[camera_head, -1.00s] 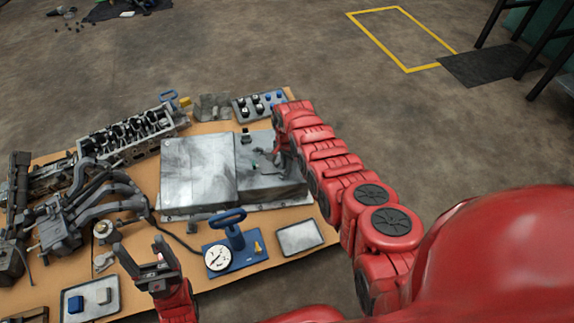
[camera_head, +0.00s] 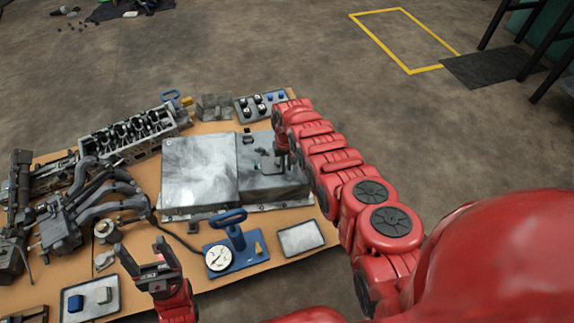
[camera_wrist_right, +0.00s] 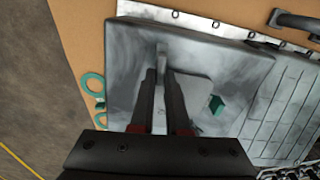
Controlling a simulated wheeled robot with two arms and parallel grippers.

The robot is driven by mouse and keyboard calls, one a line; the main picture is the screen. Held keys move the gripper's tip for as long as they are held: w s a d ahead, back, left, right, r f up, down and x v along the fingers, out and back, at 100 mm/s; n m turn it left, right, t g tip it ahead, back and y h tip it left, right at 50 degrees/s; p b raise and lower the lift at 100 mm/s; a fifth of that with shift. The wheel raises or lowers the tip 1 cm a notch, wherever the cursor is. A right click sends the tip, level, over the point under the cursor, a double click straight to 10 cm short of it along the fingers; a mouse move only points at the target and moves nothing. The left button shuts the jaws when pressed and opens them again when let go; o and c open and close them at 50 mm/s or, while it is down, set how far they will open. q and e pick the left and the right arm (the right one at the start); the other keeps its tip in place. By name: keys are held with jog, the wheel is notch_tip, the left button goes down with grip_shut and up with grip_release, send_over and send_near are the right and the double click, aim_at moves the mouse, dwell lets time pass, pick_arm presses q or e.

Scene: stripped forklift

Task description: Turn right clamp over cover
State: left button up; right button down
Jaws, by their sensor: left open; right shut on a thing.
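A grey metal housing with a flat plate-like cover (camera_head: 199,172) on its left part stands on the workbench. My right gripper (camera_head: 281,160) points down over the housing's right part (camera_head: 262,185). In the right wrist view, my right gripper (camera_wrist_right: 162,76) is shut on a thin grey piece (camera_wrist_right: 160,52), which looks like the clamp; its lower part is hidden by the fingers. A small green piece (camera_wrist_right: 215,103) lies beside the fingers, apart from them. A small dark clamp-like part (camera_head: 247,136) stands at the housing's back edge. My left gripper (camera_head: 140,262) is open and empty at the front.
A blue stand with a gauge (camera_head: 218,258) and an empty tray (camera_head: 300,238) are in front of the housing. A tray with small blocks (camera_head: 90,299) is at front left. Pipes (camera_head: 105,205) and an engine block (camera_head: 132,135) fill the left. Green rings (camera_wrist_right: 93,84) lie beside the housing.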

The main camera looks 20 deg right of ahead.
jog(key=n, duration=0.5)
jog(key=shift+a, duration=0.15)
jog(key=shift+n, duration=0.3)
dwell(0.3)
jog(key=c, duration=1.2)
grip_release()
